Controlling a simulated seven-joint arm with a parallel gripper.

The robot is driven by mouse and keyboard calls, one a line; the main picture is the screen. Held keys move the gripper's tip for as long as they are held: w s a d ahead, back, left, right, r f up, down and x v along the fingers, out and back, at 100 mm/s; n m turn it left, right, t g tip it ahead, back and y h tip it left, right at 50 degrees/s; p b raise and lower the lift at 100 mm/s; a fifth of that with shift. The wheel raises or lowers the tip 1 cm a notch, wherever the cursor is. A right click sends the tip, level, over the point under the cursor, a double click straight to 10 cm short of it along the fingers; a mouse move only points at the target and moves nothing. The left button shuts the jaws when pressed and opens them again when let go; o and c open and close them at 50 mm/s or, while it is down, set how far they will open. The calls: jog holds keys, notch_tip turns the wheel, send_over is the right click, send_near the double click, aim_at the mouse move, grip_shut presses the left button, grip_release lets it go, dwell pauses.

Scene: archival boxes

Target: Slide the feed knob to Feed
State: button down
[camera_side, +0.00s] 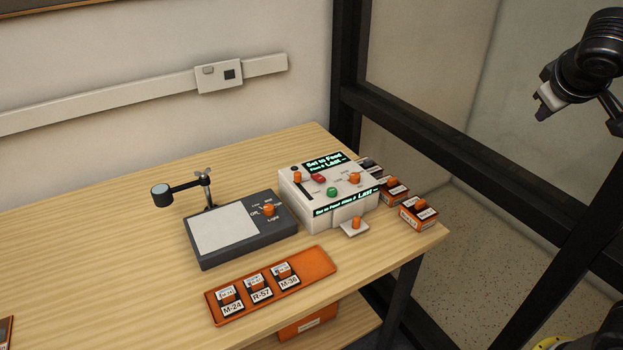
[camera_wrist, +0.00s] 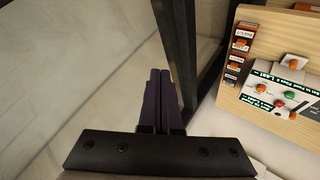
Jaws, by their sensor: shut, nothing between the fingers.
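The white feed machine (camera_side: 345,207) stands near the table's right end, with lit panels reading "Set to Feed". An orange knob (camera_side: 297,177) sits at the far end of a dark slot on its left; I take it for the feed knob, but its label is unreadable. A second orange knob (camera_side: 354,178), a red button (camera_side: 318,178) and a green button (camera_side: 332,191) share the top. The machine also shows at the right of the wrist view (camera_wrist: 267,103). My gripper (camera_side: 541,112) is shut and empty, high to the right of the table and well apart from the machine.
A grey light box (camera_side: 243,254) with a lamp arm (camera_side: 183,187) is left of the machine. An orange tray (camera_side: 318,281) with labelled boxes lies in front. Small orange boxes (camera_side: 418,214) stand to its right. A black frame post (camera_side: 349,80) rises behind the table.

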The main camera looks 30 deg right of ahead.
jog(key=w+r+n+t+h, duration=0.1)
jog(key=w+r+h, duration=0.15)
jog(key=w, duration=0.85)
jog(key=w+a+f+n+t+h, duration=0.1)
jog(key=w+a+f+n+t, duration=0.15)
jog(key=w+a, duration=0.55)
jog(key=w+a+f+n+t+h, duration=0.25)
jog(key=w+a, duration=0.35)
jog(key=w, duration=0.5)
jog(key=w+a+f+n+t+y, duration=0.2)
jog(key=w+a+f+n, duration=0.1)
jog(key=a+f, duration=0.3)
jog(key=w+a+f+n+t+y, duration=0.2)
jog(key=a+f+t, duration=0.1)
jog(key=a+f, duration=0.35)
jog(key=a+f+n+y, duration=0.1)
jog(key=a+f, duration=0.1)
jog(key=f, duration=0.2)
jog(key=s+a+f+n, duration=0.1)
jog(key=a+f, duration=0.2)
jog(key=f, duration=0.2)
jog(key=a+f+n+y, duration=0.1)
jog(key=a+f+n, duration=0.1)
jog(key=a+f, duration=0.1)
jog(key=shift+s+a+f+y, duration=0.1)
jog(key=shift+s+f+y, duration=0.25)
jog(key=shift+f, duration=0.55)
jog(key=shift+s+a, duration=0.2)
jog(key=shift+a, duration=0.1)
